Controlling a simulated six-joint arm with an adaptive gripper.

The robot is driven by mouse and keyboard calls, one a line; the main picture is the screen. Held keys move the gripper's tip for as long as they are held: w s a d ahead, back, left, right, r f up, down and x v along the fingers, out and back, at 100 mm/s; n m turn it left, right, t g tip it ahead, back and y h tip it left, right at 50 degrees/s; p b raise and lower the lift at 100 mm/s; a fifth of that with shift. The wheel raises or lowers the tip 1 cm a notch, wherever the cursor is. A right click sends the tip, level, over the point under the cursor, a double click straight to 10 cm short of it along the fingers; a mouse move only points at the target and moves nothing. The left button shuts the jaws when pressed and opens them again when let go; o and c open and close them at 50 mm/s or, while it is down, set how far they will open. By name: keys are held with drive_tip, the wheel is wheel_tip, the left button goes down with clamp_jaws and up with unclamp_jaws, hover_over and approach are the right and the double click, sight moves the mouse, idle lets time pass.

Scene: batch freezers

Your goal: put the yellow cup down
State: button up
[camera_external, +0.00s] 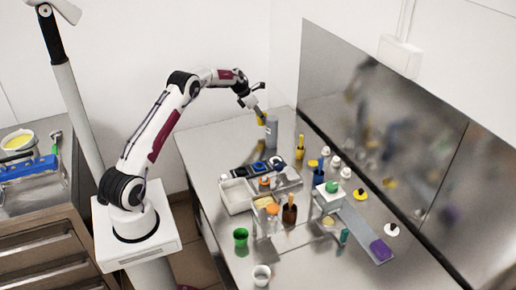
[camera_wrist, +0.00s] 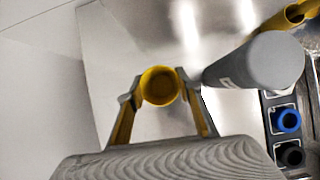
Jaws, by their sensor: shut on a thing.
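The yellow cup (camera_wrist: 160,86) is between the two fingertips of my gripper (camera_wrist: 160,92) in the wrist view, and I look at its round opening. My gripper is shut on it. In the external view my gripper (camera_external: 257,110) is over the far left part of the steel table (camera_external: 215,147), with the small yellow cup (camera_external: 262,119) at its tip. The cup appears to be held above the table; the exact gap is hard to tell.
A grey cylinder (camera_external: 271,132) stands close to the right of the cup; it also shows in the wrist view (camera_wrist: 262,62). A black tray with blue and black items (camera_external: 257,167) is nearer. A yellow bottle (camera_external: 300,147) stands farther right. The table's left part is bare.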

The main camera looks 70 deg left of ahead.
sight(262, 125)
drive_tip(key=shift+f, duration=0.1)
drive_tip(key=shift+f, duration=2.4)
drive_tip(key=shift+f, duration=0.15)
drive_tip(key=o, duration=0.8)
drive_tip(key=shift+v, duration=6.15)
drive_tip(key=shift+w, duration=0.1)
